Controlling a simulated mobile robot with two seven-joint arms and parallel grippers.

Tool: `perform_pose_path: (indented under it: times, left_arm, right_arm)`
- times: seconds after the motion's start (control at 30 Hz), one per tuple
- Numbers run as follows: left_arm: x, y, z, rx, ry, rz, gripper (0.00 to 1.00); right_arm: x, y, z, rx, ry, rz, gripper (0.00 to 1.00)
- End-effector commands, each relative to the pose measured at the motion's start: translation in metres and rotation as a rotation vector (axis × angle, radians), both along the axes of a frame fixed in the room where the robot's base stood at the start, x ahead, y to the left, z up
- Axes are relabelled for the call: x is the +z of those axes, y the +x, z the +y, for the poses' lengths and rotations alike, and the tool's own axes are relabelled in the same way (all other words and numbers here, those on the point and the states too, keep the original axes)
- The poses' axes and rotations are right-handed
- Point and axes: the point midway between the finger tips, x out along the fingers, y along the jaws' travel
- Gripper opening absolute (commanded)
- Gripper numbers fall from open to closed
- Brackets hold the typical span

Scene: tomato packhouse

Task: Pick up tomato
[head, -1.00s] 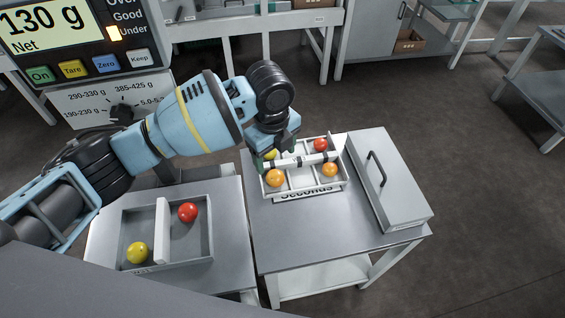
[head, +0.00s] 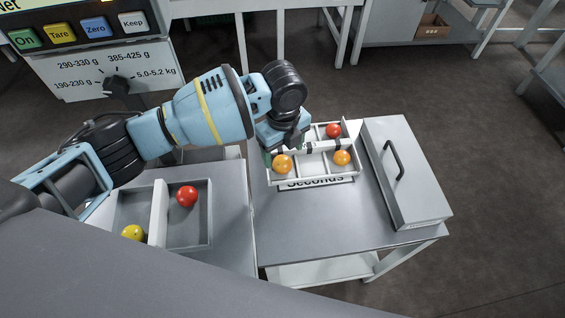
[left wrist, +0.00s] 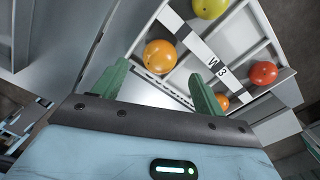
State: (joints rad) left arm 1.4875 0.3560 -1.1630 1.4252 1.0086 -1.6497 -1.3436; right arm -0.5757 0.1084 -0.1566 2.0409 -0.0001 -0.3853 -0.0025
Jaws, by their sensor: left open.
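My left gripper (head: 284,148) is open over the left side of the white divided tray marked "Seconds" (head: 318,176). Its green fingers (left wrist: 158,86) hold nothing in the left wrist view. The tray holds an orange tomato (head: 282,163) at front left, another orange tomato (head: 341,157) at front right and a red tomato (head: 333,130) at back right. A yellow tomato (left wrist: 210,7) shows only in the left wrist view; my gripper hides it in the head view. A grey two-part tray (head: 211,220) holds a red tomato (head: 187,196) and a yellow tomato (head: 133,233).
A grey lidded box with a black handle (head: 408,180) stands right of the Seconds tray on the metal table (head: 330,225). A scale with buttons (head: 85,50) stands at upper left. Bare tabletop lies in front of the Seconds tray. Other benches stand behind.

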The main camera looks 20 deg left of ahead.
Motion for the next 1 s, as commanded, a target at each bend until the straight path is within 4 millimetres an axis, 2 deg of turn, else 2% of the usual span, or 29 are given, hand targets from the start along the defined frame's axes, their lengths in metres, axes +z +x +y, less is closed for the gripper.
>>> perform_pose_path:
  times: [0.1, 0.3, 0.6, 0.9, 1.0]
  left_arm:
    - [-0.019, 0.000, 0.003, 0.000, 0.002, 0.004, 0.72]
    - [-0.043, 0.001, 0.003, 0.000, 0.002, 0.004, 0.72]
    - [-0.046, 0.001, 0.003, 0.000, 0.001, 0.001, 0.72]
    - [-0.046, 0.002, 0.003, -0.001, 0.001, 0.001, 0.35]
    - [-0.046, 0.002, 0.003, -0.001, 0.001, 0.001, 0.35]
  right_arm:
    - [-0.002, 0.002, 0.000, 0.001, 0.000, -0.003, 0.00]
    - [-0.004, 0.006, 0.000, 0.000, 0.000, -0.010, 0.00]
    - [-0.003, 0.007, 0.000, 0.001, 0.000, -0.012, 0.00]
    - [-0.004, 0.003, -0.001, 0.000, -0.001, -0.003, 0.00]
    - [-0.004, 0.001, -0.001, 0.000, -0.001, 0.000, 0.00]
